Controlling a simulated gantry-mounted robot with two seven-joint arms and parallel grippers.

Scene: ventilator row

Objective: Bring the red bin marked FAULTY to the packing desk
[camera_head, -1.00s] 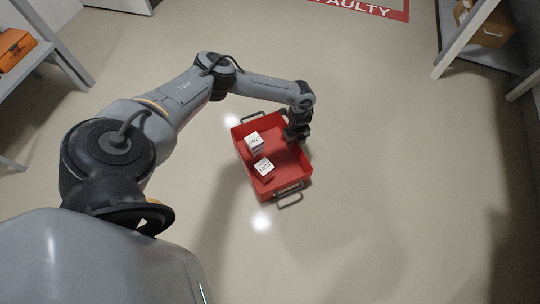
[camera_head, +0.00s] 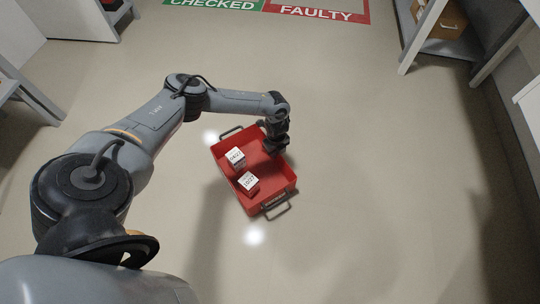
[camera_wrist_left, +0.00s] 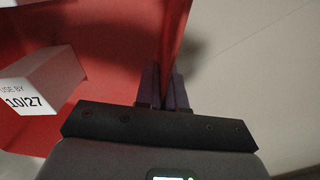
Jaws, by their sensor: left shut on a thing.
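The red bin (camera_head: 270,198) is an open tray with a grey handle at each end. It also shows in the left wrist view (camera_wrist_left: 110,30). Two white boxes (camera_head: 236,157) and (camera_head: 248,182) lie inside; a label reading "USE BY 10/27" faces the left wrist camera (camera_wrist_left: 40,85). My left gripper (camera_head: 274,148) is shut on the bin's right side wall, its dark fingers (camera_wrist_left: 163,85) straddling it. The bin looks lifted off the floor, by its shadow. No FAULTY mark is readable on the bin. The packing desk cannot be made out. My right gripper is out of view.
A red floor marking reading FAULTY (camera_head: 316,12) lies at the far side, beside a green CHECKED marking (camera_head: 212,4). Shelving with a cardboard box (camera_head: 443,18) stands at the upper right, more shelving (camera_head: 30,95) at the left. The floor around the bin is clear.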

